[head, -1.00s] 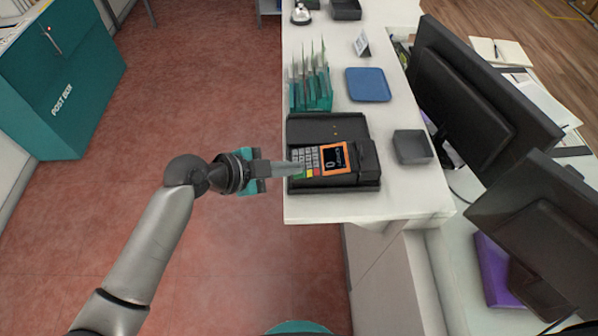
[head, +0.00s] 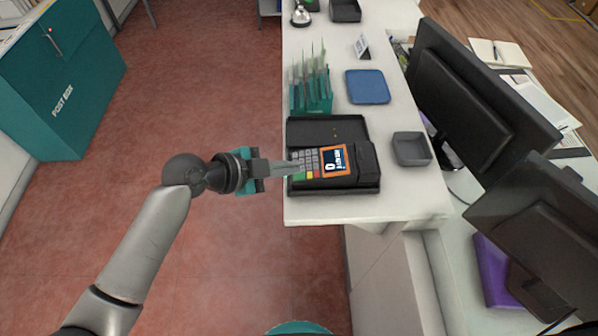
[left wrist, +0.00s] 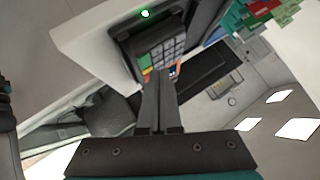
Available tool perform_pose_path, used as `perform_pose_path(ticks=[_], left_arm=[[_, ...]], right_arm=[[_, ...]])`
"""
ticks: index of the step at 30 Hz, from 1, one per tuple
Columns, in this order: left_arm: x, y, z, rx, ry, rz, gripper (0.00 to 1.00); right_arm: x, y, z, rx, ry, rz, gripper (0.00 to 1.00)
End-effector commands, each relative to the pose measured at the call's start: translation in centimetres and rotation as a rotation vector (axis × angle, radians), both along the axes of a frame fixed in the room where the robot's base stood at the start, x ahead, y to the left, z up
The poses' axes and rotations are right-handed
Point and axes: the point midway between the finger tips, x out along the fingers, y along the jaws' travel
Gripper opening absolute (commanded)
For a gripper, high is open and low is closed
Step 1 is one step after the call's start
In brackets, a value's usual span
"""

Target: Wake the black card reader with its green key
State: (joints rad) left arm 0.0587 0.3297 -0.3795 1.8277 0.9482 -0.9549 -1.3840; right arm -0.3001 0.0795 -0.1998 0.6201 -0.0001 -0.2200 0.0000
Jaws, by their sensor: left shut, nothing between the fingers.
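The black card reader (head: 364,160) lies in a black tray-like stand on the white counter, with grey keys and an orange-framed screen (head: 335,161) lit with white characters on dark blue. Its green key (head: 299,177) is at the keypad's near left corner; it also shows in the left wrist view (left wrist: 144,61). My left gripper (head: 299,168) is shut and empty, its fingertips over the left edge of the keypad. In the left wrist view the fingertips (left wrist: 160,74) hide part of the keypad beside the green key. I cannot tell whether they touch a key. My right gripper is out of view.
A teal rack (head: 318,98) of clear sleeves stands behind the reader. A blue mat (head: 368,86) and a dark grey dish (head: 412,148) lie on the counter. Dark monitors (head: 465,95) stand to the right. Open red floor lies left of the counter.

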Motion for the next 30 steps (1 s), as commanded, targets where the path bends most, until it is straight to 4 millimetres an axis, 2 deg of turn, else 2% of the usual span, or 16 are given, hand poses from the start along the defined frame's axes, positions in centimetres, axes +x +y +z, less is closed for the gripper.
perform_pose_path(ticks=[8, 24, 30], left_arm=[[0.0, 0.0, 0.1, -0.001, 0.0, 0.0, 0.0], [0.0, 1.0, 4.8, 0.001, 0.0, -0.001, 0.0], [0.0, 1.1, 4.9, -0.001, 0.001, -0.001, 0.0]], right_arm=[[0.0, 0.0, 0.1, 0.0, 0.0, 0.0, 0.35], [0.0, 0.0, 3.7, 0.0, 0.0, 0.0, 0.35], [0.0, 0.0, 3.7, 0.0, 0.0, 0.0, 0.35]])
